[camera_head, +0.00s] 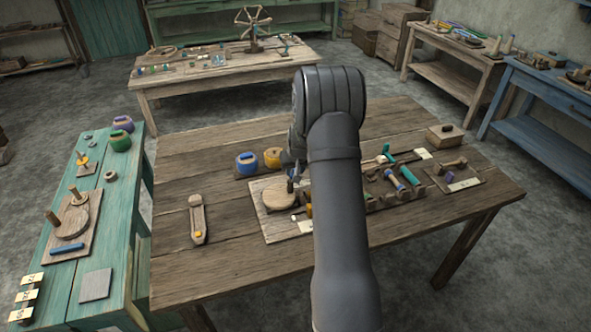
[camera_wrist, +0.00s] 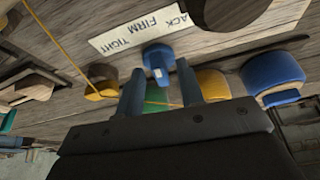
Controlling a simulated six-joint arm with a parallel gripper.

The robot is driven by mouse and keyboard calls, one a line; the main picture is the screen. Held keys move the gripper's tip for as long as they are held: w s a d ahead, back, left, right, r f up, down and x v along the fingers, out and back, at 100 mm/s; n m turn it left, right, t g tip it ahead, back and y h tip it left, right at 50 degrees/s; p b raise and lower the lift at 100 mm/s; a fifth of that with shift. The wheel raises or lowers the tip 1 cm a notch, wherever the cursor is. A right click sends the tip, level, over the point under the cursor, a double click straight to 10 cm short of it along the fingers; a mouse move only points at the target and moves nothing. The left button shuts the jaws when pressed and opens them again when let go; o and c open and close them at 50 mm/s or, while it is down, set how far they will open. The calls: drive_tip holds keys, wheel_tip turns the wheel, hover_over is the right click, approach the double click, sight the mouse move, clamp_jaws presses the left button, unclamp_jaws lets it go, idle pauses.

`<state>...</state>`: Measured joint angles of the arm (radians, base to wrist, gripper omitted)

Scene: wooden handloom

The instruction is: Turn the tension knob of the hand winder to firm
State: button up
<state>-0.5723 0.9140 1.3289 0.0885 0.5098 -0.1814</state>
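The tension knob (camera_wrist: 158,56) is blue with a pale mark on its face, beside a cream label (camera_wrist: 140,32) reading "...ACK FIRM TIGHT", cut off at the top edge of the wrist view. My gripper (camera_wrist: 160,69) is open, its two fingers apart on either side of the knob's near end; contact cannot be told. The hand winder's board (camera_head: 266,226) with a round wooden disc (camera_head: 278,195) lies on the table in the head view. There my gripper (camera_head: 292,186) is small beside the disc, and my arm hides the winder's right part.
A blue pot (camera_head: 246,163) and a yellow pot (camera_head: 273,158) stand behind the winder. A wooden shuttle-like piece (camera_head: 197,220) lies to the left. Several small tools and a lidded box (camera_head: 445,134) are at the right. A yellow thread (camera_wrist: 62,44) crosses the wrist view.

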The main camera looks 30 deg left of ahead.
clamp_jaws()
drive_tip(key=shift+n, duration=0.6)
unclamp_jaws()
drive_tip(key=v, duration=1.7)
drive_tip(key=shift+w+d+r, duration=0.2)
drive_tip(key=shift+w+d, duration=0.1)
drive_tip(key=shift+d, duration=0.1)
